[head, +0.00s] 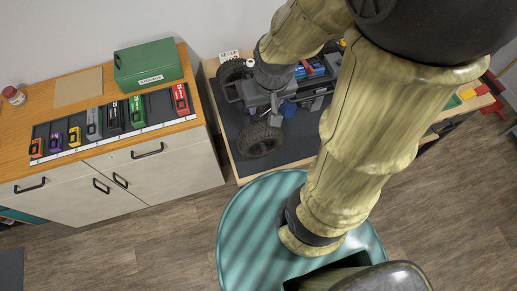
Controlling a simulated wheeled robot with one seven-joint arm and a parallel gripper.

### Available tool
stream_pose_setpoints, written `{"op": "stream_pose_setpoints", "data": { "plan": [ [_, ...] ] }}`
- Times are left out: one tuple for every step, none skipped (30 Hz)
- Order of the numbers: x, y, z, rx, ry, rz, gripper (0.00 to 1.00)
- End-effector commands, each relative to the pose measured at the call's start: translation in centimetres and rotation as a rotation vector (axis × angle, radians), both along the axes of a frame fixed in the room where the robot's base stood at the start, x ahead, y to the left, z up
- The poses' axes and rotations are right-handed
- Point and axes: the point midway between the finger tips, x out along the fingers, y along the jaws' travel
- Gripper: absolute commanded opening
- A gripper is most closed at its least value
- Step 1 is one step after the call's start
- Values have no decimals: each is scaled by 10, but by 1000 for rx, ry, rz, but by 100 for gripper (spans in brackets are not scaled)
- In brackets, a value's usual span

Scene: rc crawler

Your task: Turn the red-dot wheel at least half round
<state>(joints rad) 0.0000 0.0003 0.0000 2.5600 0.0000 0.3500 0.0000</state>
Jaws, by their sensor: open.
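The crawler stands on a dark mat (297,148) on the wooden bench, partly hidden by my arm. Two of its black knobbly wheels show: a near wheel (259,140) at the front and a far wheel (234,70) at the back left. I cannot make out a red dot on either one. My gripper (268,117) points down over the crawler, just above and behind the near wheel. It is open, and I see nothing held in it. Its fingertips are small here, and I cannot tell whether they touch the crawler.
A small "SETUP" card (229,56) stands behind the crawler. A wooden cabinet (180,135) at left carries a green storage box (147,62), a row of coloured blocks and a red-lidded jar (13,95). Coloured parts (468,93) lie on the bench's right side.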

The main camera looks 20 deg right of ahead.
Motion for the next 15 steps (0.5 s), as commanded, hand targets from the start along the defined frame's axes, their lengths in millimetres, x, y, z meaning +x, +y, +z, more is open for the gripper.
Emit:
{"op": "stream_pose_setpoints", "data": {
  "plan": [
    [0, 0, 0, 0, 0, 0, 48],
    [0, 0, 0, 0, 0, 0, 48],
    [0, 0, 0, 0, 0, 0, 48],
    [0, 0, 0, 0, 0, 0, 48],
    [0, 0, 0, 0, 0, 0, 48],
    [0, 0, 0, 0, 0, 0, 48],
    [0, 0, 0, 0, 0, 0, 48],
    [0, 0, 0, 0, 0, 0, 48],
    [0, 0, 0, 0, 0, 0, 48],
    [0, 0, 0, 0, 0, 0, 48],
    [0, 0, 0, 0, 0, 0, 48],
    [0, 0, 0, 0, 0, 0, 48],
    [0, 0, 0, 0, 0, 0, 48],
    [0, 0, -1, 0, 0, 0, 48],
    [0, 0, -5, 0, 0, 0, 48]
  ]
}}
